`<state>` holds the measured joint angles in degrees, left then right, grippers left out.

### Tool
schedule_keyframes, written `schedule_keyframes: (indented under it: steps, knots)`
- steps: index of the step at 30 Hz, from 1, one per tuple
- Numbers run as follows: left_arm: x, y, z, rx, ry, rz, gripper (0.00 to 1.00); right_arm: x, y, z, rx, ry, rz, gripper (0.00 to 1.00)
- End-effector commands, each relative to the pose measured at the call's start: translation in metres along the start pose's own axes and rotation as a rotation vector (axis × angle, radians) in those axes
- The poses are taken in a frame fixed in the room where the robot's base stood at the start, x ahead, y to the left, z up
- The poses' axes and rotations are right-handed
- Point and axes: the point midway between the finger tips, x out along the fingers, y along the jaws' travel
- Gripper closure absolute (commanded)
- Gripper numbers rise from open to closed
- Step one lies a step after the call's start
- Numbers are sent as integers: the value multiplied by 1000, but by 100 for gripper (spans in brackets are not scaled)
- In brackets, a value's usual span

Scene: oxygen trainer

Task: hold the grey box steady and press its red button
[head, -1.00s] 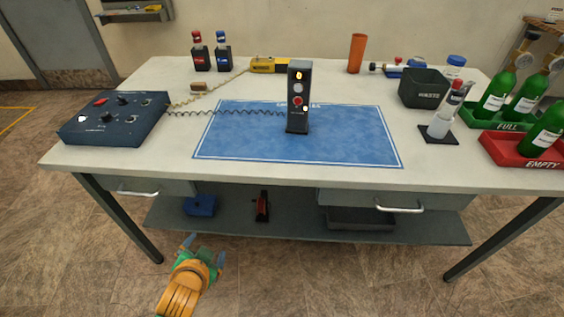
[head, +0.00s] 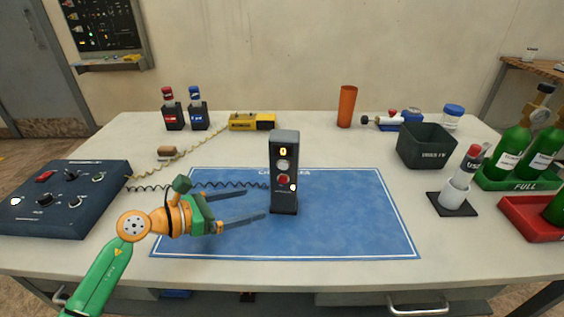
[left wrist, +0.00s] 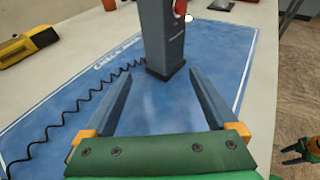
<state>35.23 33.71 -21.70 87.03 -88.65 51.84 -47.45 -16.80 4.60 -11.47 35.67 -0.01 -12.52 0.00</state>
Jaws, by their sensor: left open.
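The grey box (head: 284,155) stands upright on the blue mat (head: 340,215), with a lit yellow display at its top. My right gripper is not in the head view.
A coiled cord runs left from the box to a dark blue control panel (head: 65,197). A yellow device (head: 252,121) lies behind. A dark bin (head: 425,146), a holder with a tube (head: 455,192) and green bottles (head: 512,150) stand at right. The mat's right side is clear.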

Motion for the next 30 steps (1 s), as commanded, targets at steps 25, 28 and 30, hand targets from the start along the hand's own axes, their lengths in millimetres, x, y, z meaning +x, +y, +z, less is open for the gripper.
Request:
schedule_keyframes:
  steps: [25, 28, 30]
  knots:
    - [100, 0, -4, 10, 16, -3, 8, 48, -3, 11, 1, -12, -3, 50]
    - [99, 0, -4, 10, 16, -3, 8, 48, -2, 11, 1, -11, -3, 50]
    - [99, 0, -4, 10, 16, -3, 13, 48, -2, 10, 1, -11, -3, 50]
